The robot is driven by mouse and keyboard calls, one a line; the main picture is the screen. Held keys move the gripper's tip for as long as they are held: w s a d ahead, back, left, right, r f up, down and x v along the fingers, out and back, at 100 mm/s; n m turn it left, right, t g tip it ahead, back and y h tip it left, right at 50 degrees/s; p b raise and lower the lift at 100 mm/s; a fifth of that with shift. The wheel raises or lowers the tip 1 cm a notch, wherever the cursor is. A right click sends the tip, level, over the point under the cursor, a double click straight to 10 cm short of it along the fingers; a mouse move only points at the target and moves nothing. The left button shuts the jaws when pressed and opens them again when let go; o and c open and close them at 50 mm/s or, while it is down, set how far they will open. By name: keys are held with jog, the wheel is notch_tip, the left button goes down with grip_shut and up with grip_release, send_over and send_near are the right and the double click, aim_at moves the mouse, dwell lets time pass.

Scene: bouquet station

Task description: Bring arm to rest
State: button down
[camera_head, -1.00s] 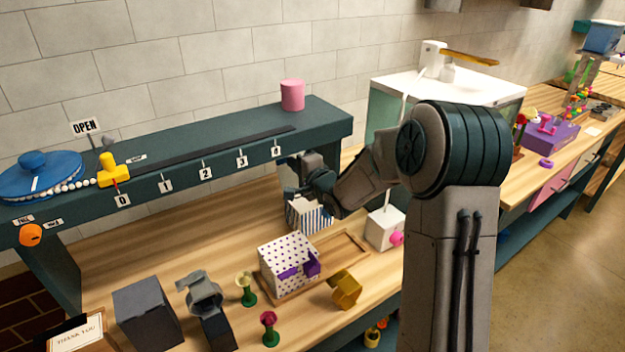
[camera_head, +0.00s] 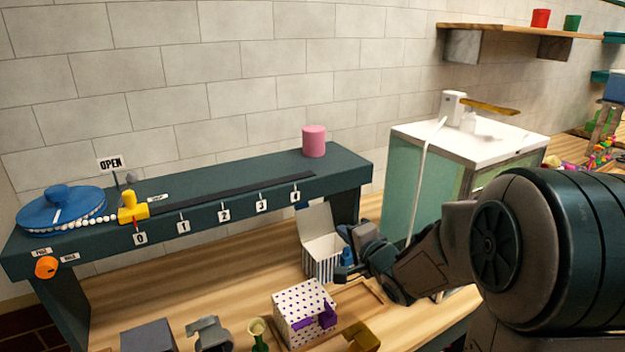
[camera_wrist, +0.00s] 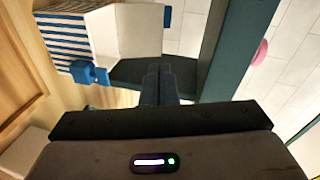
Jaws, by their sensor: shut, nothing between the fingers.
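My gripper (camera_head: 346,274) hangs just right of an open striped box (camera_head: 322,262), over the wooden bench. In the wrist view my gripper (camera_wrist: 160,70) has its two dark fingers together with nothing between them. The blue-and-white striped box (camera_wrist: 75,40) shows at the upper left there, its white lid raised and a blue catch (camera_wrist: 88,73) on its side. The fingers look apart from the box. Part of the striped box is hidden behind my gripper in the head view. My arm reaches in from the right.
A dark shelf (camera_head: 215,238) with numbered tags 0 to 4 spans above the bench, carrying a pink cylinder (camera_head: 314,141) and a blue disc (camera_head: 60,208). A polka-dotted box (camera_head: 300,300) stands in front. A white-topped cabinet (camera_head: 410,180) stands behind my arm.

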jog(key=s+d+f+n+g+h, duration=0.1)
jog(key=s+d+n+g+h, duration=0.2)
jog(key=s, duration=0.2)
jog(key=s+d+n+g+h, duration=0.2)
jog(key=s+n+h, duration=0.15)
jog(key=s, duration=0.25)
jog(key=s+a+n+g, duration=0.1)
jog(key=s+n+g, duration=0.2)
jog(key=s, duration=0.5)
jog(key=s+a+f+n+g+y, duration=0.1)
jog(key=s+n+g, duration=0.2)
jog(key=s, duration=0.6)
jog(key=shift+a+g, duration=0.3)
jog(key=shift+a, duration=0.05)
